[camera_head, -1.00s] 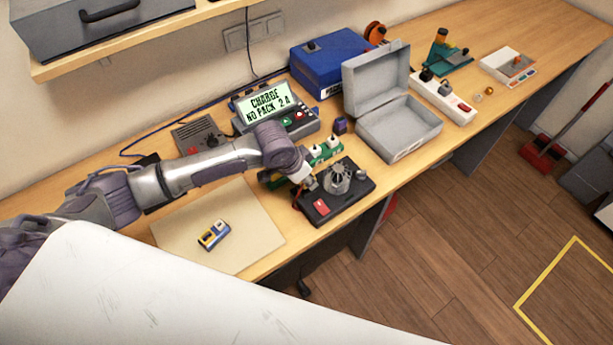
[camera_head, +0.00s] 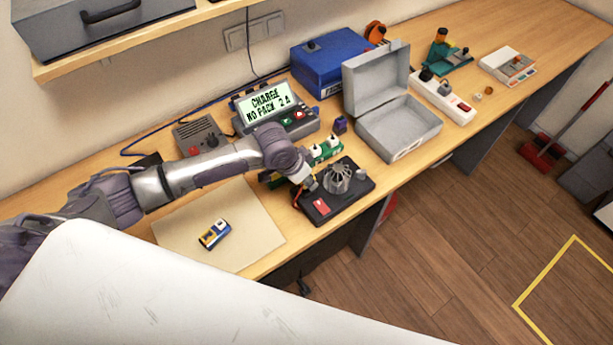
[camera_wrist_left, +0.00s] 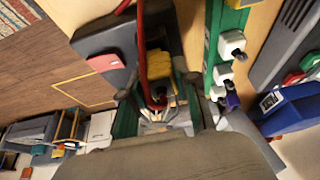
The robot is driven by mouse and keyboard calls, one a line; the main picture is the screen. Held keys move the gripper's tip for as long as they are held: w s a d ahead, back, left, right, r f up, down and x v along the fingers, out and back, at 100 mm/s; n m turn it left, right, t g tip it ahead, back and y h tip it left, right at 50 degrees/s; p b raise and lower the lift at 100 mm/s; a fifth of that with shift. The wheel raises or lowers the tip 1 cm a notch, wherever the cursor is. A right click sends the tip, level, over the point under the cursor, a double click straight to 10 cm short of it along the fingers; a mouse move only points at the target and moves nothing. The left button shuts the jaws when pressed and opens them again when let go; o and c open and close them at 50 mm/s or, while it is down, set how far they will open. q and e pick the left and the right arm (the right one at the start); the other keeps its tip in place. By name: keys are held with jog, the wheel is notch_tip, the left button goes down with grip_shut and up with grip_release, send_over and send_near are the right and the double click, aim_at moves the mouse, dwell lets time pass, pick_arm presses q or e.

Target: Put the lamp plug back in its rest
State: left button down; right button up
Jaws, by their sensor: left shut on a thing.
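My left gripper (camera_wrist_left: 160,95) is shut on a small yellow plug (camera_wrist_left: 158,64) with a red cable, seen in the left wrist view; I take it for the lamp plug. In the head view my left gripper (camera_head: 303,182) is low over the left end of a black base (camera_head: 354,200). The base carries a grey slatted round housing (camera_head: 337,179) and a red patch (camera_head: 324,209). The fingers and wrist hide the plug in the head view, and I cannot tell whether it touches the base. My right gripper is not in view.
A green strip with white plugs (camera_head: 326,149) lies just behind the gripper. The charger (camera_head: 276,113) and an open grey case (camera_head: 402,126) stand behind. A blue and yellow device (camera_head: 214,234) lies on the beige mat (camera_head: 178,228). The bench's front edge is close.

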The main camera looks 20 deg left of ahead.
pick_arm(q)
jog(key=shift+f+b, duration=0.35)
jog(key=shift+f, duration=0.35)
jog(key=c, duration=0.8)
grip_release()
jog(key=shift+o, duration=0.2)
jog(key=v, duration=1.2)
jog(key=shift+w, duration=0.1)
